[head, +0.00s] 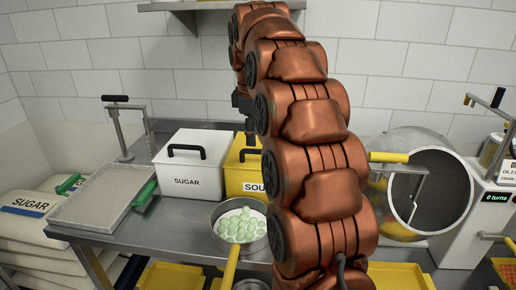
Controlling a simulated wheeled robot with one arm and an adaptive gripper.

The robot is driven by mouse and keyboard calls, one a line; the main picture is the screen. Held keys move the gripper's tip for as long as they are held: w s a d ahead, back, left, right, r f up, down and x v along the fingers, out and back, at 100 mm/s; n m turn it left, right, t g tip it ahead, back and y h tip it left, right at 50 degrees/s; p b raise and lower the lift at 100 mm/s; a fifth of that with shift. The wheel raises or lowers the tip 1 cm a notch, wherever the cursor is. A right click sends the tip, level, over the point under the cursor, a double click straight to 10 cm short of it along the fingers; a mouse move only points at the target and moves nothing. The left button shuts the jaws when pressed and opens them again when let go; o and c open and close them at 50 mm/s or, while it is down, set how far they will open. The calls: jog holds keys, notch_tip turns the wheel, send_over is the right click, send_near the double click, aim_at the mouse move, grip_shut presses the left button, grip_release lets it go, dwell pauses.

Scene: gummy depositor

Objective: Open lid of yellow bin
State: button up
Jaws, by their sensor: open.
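The yellow bin (235,181) stands on the metal table, just right of the white sugar bin. Its label begins "SOU"; my copper-coloured arm hides its right part. Its yellow lid looks closed, with a dark handle (246,154) partly showing beside my arm. My gripper (249,133) is a dark shape mostly hidden behind my arm, above the yellow bin's lid. It is open; whether it touches the handle cannot be seen.
The white sugar bin (188,178) has a black lid handle. A pan of green gummies (228,252) with a yellow handle stands in front. A metal tray (101,199) lies left. A round drum (440,190) stands right. A shelf (180,5) hangs above.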

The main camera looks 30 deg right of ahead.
aim_at(258, 151)
jog(key=shift+n, duration=0.3)
jog(key=shift+w+d+f+p, duration=0.25)
jog(key=shift+w+d+f, duration=0.3)
jog(key=shift+f, duration=0.6)
jog(key=shift+w+d+f+p, duration=0.2)
jog(key=shift+w+d+f, duration=0.2)
jog(key=shift+d+f, duration=0.55)
jog(key=shift+w+d+f+p, duration=0.25)
jog(key=shift+w+d+f, duration=0.15)
jog(key=shift+f, duration=1)
jog(key=shift+c, duration=0.3)
grip_shut()
